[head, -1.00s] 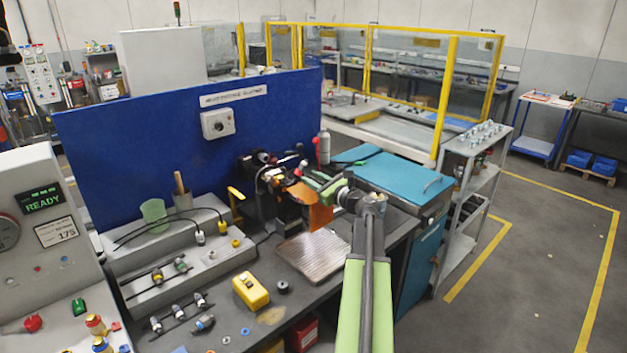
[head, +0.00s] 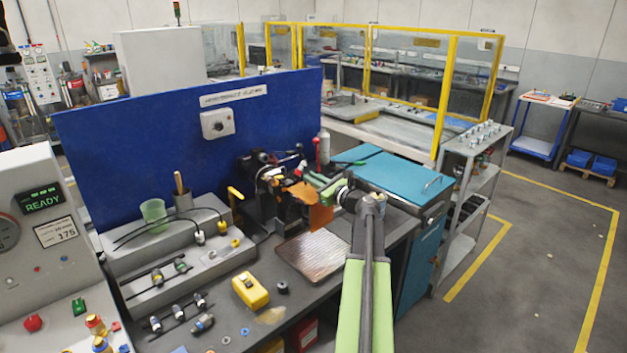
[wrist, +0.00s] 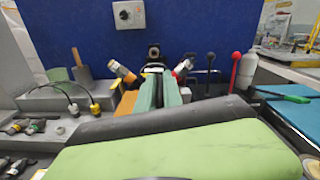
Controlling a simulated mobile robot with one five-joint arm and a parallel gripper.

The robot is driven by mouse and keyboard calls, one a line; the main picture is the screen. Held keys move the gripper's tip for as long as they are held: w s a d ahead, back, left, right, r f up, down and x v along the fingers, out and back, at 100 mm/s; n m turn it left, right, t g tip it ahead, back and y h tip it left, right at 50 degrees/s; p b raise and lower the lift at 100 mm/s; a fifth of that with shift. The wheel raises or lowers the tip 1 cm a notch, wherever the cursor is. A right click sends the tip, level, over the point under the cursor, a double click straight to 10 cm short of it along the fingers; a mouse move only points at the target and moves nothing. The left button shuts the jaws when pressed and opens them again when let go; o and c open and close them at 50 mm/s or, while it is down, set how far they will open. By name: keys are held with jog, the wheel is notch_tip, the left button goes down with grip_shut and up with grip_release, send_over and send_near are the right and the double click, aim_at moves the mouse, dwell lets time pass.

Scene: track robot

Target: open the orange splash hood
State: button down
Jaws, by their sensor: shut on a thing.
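The orange splash hood (head: 320,216) is on the dark machine (head: 262,190) at the back of the bench, below the blue panel. It looks like a bent orange sheet, tilted, with one part hanging down. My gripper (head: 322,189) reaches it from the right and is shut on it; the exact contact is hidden. In the wrist view, my green fingers (wrist: 160,93) are close together in the middle. Part of the orange hood (wrist: 126,104) shows just left of them. My own arm covers much of the lower wrist view.
A ribbed metal plate (head: 313,255) lies in front of the machine. A yellow box (head: 250,290) and several small fittings lie on the bench to the left. A red-knobbed lever (head: 317,150) and a bottle stand behind my gripper. A blue-topped cabinet (head: 392,178) is to the right.

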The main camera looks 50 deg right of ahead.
dwell(0.7)
jog(key=s+d, duration=0.1)
jog(key=d, duration=1.5)
jog(key=shift+s+d, duration=0.1)
jog(key=c, duration=1.5)
grip_release()
jog(key=s, duration=0.5)
jog(key=s+a, duration=0.1)
jog(key=s, duration=1.1)
jog(key=shift+s+a, duration=0.15)
jog(key=shift+s, duration=0.05)
